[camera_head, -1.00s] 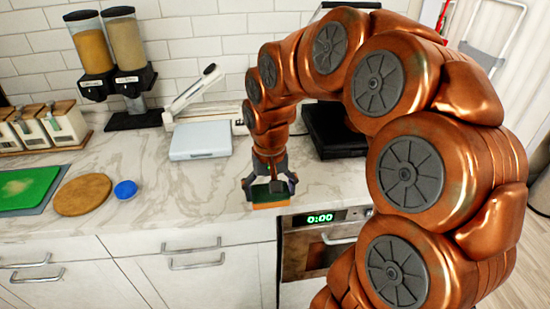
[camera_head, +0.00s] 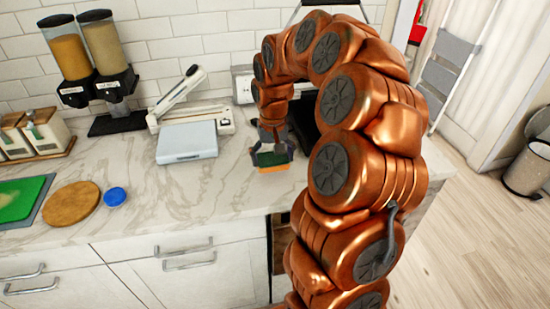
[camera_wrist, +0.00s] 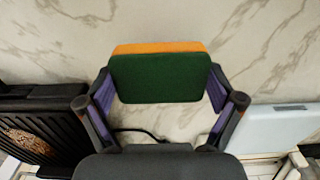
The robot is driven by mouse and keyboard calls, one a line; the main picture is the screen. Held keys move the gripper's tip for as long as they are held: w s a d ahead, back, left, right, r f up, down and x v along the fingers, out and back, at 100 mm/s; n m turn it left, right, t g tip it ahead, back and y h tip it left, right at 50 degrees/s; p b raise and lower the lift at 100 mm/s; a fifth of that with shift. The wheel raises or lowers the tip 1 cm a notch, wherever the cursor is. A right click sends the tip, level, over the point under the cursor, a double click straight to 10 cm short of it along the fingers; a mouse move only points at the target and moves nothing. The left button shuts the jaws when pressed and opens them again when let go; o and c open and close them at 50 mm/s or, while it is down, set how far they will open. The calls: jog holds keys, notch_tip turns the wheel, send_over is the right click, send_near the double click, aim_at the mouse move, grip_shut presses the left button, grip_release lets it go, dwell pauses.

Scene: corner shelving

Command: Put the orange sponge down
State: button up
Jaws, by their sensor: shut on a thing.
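The sponge is orange with a dark green scouring side. In the head view the sponge (camera_head: 272,167) is between the fingers of my gripper (camera_head: 271,156), low over the marble counter near its front edge. I cannot tell whether the sponge touches the counter. In the wrist view the sponge (camera_wrist: 155,77) shows its green face, with an orange strip along its far edge. The two fingers of my gripper (camera_wrist: 158,92) press on its left and right ends.
A pale blue-grey flat device (camera_head: 187,142) stands left of my gripper. A black appliance (camera_wrist: 45,125) is close on the other side. A blue lid (camera_head: 115,196), a round wooden board (camera_head: 71,204) and a green board (camera_head: 18,198) lie farther left. The marble counter (camera_head: 215,190) between is clear.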

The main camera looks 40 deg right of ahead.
aim_at(275, 161)
jog(key=shift+w+d+f+p, duration=0.15)
jog(key=shift+w+d+p, duration=0.2)
jog(key=shift+w+d, duration=0.6)
jog(key=shift+s+f+p, duration=0.15)
jog(key=shift+f+p, duration=0.7)
jog(key=shift+f, duration=0.9)
jog(key=shift+d+f+b, duration=0.1)
jog(key=shift+f+b, duration=0.1)
jog(key=shift+b, duration=0.1)
jog(key=o, duration=0.7)
jog(key=shift+r, duration=0.1)
notch_tip(275, 161, up, 12)
jog(key=b, duration=0.3)
jog(key=shift+f, duration=0.2)
jog(key=shift+r, duration=0.35)
